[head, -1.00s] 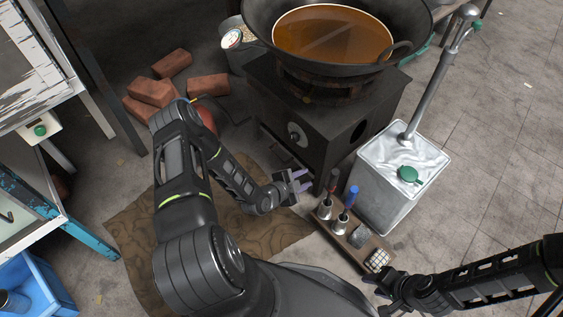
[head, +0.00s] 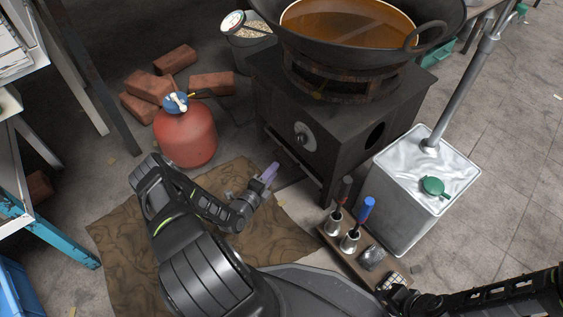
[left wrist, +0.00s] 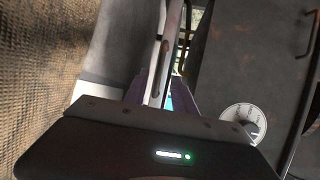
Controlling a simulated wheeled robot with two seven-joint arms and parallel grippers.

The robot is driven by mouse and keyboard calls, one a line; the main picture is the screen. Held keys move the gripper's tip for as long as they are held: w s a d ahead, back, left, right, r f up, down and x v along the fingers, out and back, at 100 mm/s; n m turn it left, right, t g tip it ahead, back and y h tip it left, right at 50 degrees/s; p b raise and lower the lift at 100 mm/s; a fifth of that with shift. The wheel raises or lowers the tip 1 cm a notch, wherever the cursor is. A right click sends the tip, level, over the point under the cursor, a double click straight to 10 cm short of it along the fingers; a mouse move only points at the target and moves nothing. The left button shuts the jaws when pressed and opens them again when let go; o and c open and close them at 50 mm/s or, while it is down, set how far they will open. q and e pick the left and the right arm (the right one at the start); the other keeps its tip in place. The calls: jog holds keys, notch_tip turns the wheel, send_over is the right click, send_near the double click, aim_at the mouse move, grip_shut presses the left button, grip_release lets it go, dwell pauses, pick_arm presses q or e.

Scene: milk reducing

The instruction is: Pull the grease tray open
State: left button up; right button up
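The black stove (head: 340,135) stands under the wok, with a dark slot low on its front-left side. The grease tray cannot be made out for certain in the head view. My left gripper (head: 267,174) is low in front of that side, its purple fingertips pointing toward the slot. In the left wrist view, the purple fingers (left wrist: 160,88) lie on both sides of a narrow metal strip (left wrist: 158,55), which may be part of the tray. Contact and grip are unclear. My right gripper (head: 400,297) is by the tool board, its fingers hard to make out.
A red gas cylinder (head: 186,137) and several bricks (head: 173,61) stand left of the stove. A metal oil can (head: 397,213) and a tool board (head: 340,251) are to its right. A brown mat (head: 125,262) lies under my left arm. The wok (head: 443,42) holds brown oil.

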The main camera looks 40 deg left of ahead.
aim_at(281, 160)
pick_arm(q)
jog(key=w+b, duration=0.1)
jog(key=w, duration=0.1)
jog(key=w+f+b, duration=0.1)
jog(key=w, duration=0.1)
jog(key=w+b, duration=0.1)
jog(key=w, duration=0.1)
jog(key=shift+w+a+f, duration=0.15)
jog(key=shift+w+a, duration=0.2)
jog(key=shift+a, duration=0.05)
jog(key=shift+c, duration=0.3)
grip_shut()
dwell(0.7)
